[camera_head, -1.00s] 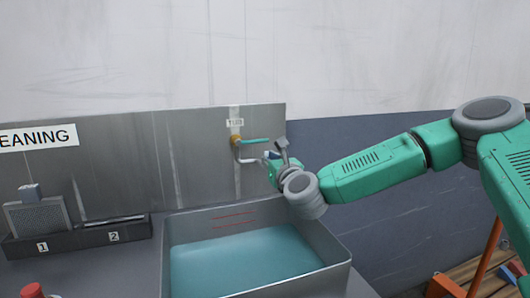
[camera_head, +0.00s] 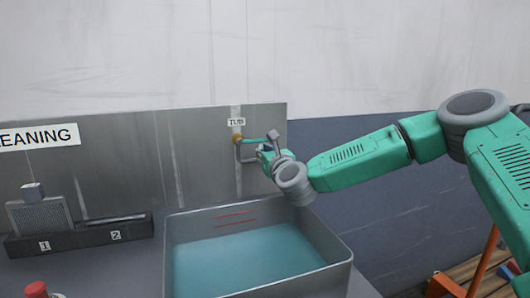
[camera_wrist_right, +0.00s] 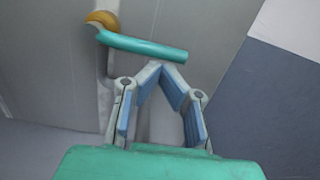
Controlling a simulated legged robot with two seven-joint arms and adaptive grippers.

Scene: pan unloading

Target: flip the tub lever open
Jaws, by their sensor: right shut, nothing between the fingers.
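The tub lever is a teal handle (camera_head: 254,141) on a brass valve (camera_head: 237,139) on the grey back panel, under a "TUB" label (camera_head: 236,122). It points to the right, roughly level. In the right wrist view the lever (camera_wrist_right: 145,47) crosses above my fingers, tilted slightly down to the right. My right gripper (camera_head: 271,142) is at the lever's free end, and the wrist view shows its fingertips (camera_wrist_right: 161,69) shut together, empty, just below the lever in the picture. I cannot tell whether they touch it. My left gripper is not in view.
A grey tub (camera_head: 345,262) with bluish water (camera_head: 245,260) stands below the valve. A dark rack (camera_head: 80,237) with slots marked 1 and 2 stands left of it. A red-topped object (camera_head: 36,289) is at the lower left. The space above the water is clear.

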